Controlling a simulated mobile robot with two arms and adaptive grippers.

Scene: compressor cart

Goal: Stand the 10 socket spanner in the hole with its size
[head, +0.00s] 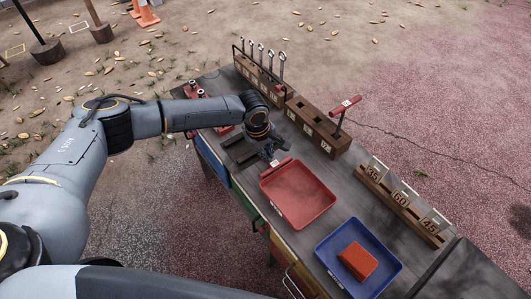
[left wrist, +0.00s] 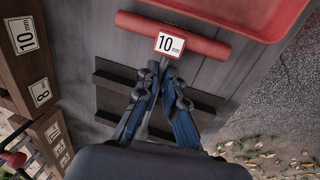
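The 10 socket spanner has a red bar handle with a "10 mm" label (left wrist: 170,43) and a grey shaft; its handle also shows in the head view (head: 277,168), beside the red tray's corner. My left gripper (left wrist: 161,72) is shut on the shaft just below the handle; it shows in the head view too (head: 270,154). Two dark rails (left wrist: 120,88) lie beneath; I cannot tell whether the spanner touches them. The wooden hole block (head: 318,128) stands beyond the gripper, and its "10 mm" label (left wrist: 26,35) shows at the wrist view's left. My right gripper is out of view.
Another red-handled spanner (head: 345,107) stands in the block's near end. A rack of ring spanners (head: 262,68) stands behind. The red tray (head: 309,218) is empty. A blue tray (head: 376,284) holds an orange block. A rack with numbered plates (head: 400,208) is at right.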

